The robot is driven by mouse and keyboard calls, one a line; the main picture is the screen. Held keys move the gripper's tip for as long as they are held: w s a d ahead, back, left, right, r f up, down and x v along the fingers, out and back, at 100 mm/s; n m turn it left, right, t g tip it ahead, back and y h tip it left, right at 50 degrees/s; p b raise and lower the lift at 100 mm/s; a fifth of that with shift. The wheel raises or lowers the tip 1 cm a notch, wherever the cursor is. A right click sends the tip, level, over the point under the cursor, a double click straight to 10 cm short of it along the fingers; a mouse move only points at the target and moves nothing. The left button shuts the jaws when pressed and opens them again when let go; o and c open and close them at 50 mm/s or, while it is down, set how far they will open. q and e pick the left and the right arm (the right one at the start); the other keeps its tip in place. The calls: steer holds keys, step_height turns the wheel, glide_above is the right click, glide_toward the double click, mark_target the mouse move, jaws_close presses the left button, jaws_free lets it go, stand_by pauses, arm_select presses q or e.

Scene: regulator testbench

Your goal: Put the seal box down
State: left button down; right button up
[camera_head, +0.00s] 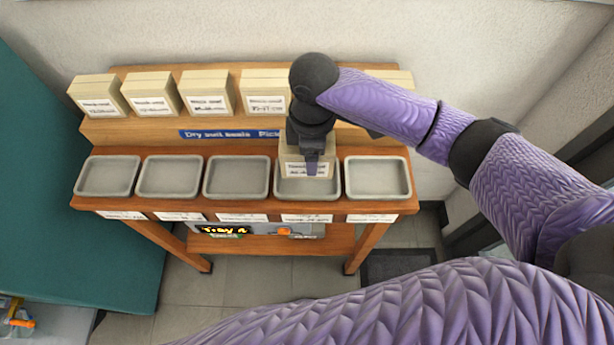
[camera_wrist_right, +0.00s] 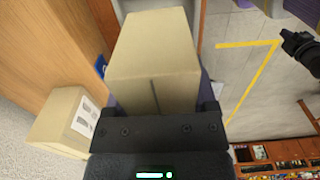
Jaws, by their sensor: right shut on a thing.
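A beige seal box (camera_head: 305,168) with a white label is held over the fourth tray from the left (camera_head: 307,194), a shallow grey tray. My right gripper (camera_head: 312,152) is shut on the box from above. The box covers the back part of that tray, and I cannot tell whether it touches the tray floor. In the right wrist view the box (camera_wrist_right: 152,55) sits between the fingers of my right gripper (camera_wrist_right: 158,112). My left gripper is not in view.
Several similar boxes (camera_head: 207,93) stand on the raised back shelf (camera_head: 130,130), some partly behind my right arm. Other grey trays (camera_head: 378,178) in the row are empty. A teal surface (camera_head: 60,220) lies left.

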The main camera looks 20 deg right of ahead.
step_height(320, 180, down, 4)
steer(key=shift+f+b, duration=0.15)
steer(key=shift+b, duration=0.5)
steer(key=shift+f, duration=0.4)
steer(key=o, duration=1.2)
steer(key=shift+o, duration=0.2)
steer(key=shift+r, duration=0.3)
step_height(320, 180, up, 11)
steer(key=p, duration=0.4)
steer(key=shift+r, duration=0.35)
